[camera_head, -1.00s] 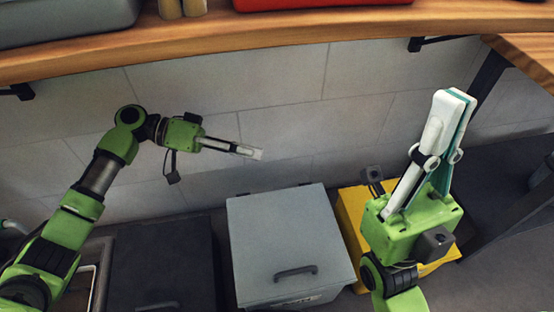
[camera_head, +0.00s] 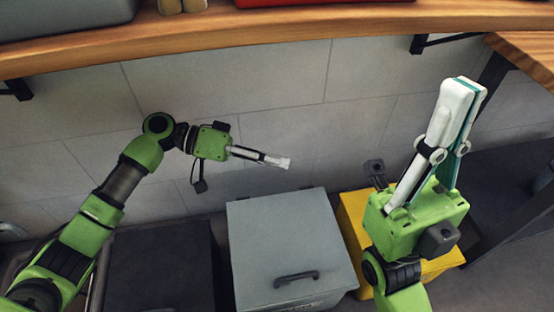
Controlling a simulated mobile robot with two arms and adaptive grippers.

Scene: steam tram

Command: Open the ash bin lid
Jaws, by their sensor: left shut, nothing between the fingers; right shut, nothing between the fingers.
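A grey metal bin with a flat lid (camera_head: 272,236) stands on the floor at lower middle. It appears to be the ash bin; no readable label shows. Its lid is closed, with a dark handle (camera_head: 297,277) near the front edge and small hinges at the back edge. My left gripper (camera_head: 284,162) is shut and empty, above and behind the lid's back edge, pointing right, apart from the bin. My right gripper (camera_head: 467,88) is shut and empty, pointing up, to the right of the grey bin.
A black bin (camera_head: 160,270) stands left of the grey one and a yellow bin (camera_head: 353,213) right of it, partly hidden by my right arm. A wooden counter (camera_head: 300,25) runs above, along the tiled wall (camera_head: 270,90). A table (camera_head: 530,52) stands at right.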

